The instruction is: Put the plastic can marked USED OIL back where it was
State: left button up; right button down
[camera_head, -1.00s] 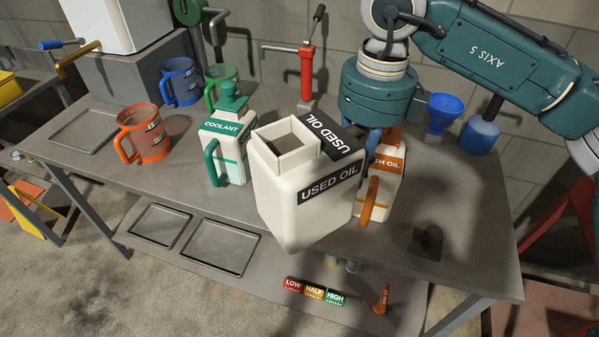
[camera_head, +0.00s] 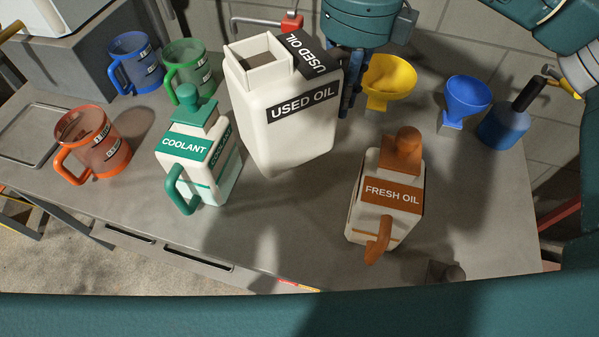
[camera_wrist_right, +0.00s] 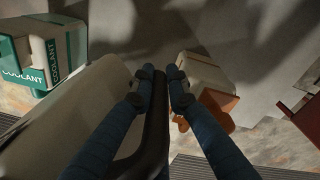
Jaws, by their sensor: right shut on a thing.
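The white plastic can marked USED OIL (camera_head: 290,135) is upright above the bench, between the COOLANT jug and the yellow funnel. Its square top opening faces up. My right gripper (camera_head: 347,98) is at its right rear side. In the right wrist view my right gripper (camera_wrist_right: 160,82) is shut on the can's dark handle, with the pale can body (camera_wrist_right: 85,115) to the left. The can appears to hang clear of the bench, though its underside is hidden. My left gripper is not in view.
The COOLANT jug (camera_head: 198,150) stands left of the can and the FRESH OIL jug (camera_head: 388,195) to its front right. A yellow funnel (camera_head: 389,80) and blue funnel (camera_head: 466,98) stand behind right. Orange, green and blue measuring jugs stand left. The bench (camera_head: 290,220) is bare in front.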

notch_tip(320, 180, down, 16)
jog(key=p, duration=0.3)
jog(key=shift+s+r+p, duration=0.1)
jog(key=shift+s+p, duration=0.05)
jog(key=shift+p, duration=0.25)
notch_tip(320, 180, down, 3)
jog(key=shift+f+p, duration=0.15)
jog(key=shift+p, duration=0.3)
jog(key=shift+f, duration=0.3)
jog(key=c, duration=1.7)
grip_release()
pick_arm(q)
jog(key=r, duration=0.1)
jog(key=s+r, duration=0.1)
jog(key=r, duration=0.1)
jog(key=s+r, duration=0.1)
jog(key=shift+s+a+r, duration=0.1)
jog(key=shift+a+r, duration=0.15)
